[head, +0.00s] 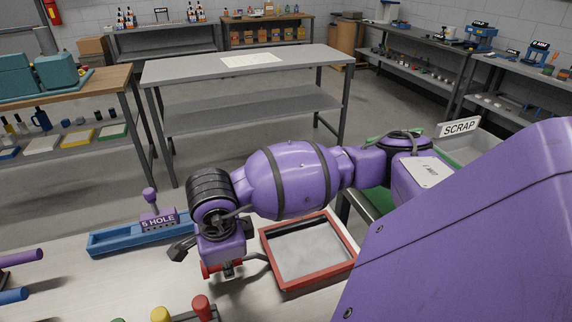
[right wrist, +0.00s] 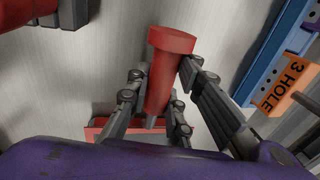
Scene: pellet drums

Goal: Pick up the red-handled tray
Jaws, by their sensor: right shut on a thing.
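The red-handled tray (head: 350,243) has a red rim and a pale grey inside. It is in the lower middle of the head view, over the pale bench. Its red handle (head: 207,269) points left, and a grey neck joins it to the rim. My right gripper (head: 222,272) comes down over the handle and is shut on it. In the right wrist view the red handle (right wrist: 160,85) lies between the fingers of my right gripper (right wrist: 160,98). Whether the tray touches the bench cannot be told. My left gripper is not in view.
A blue tray (head: 115,242) with a purple "5 HOLE" block (head: 158,220) lies left of the gripper. Red, yellow and green handles (head: 201,307) stand at the front edge of view. A "SCRAP" bin (head: 480,150) is at right.

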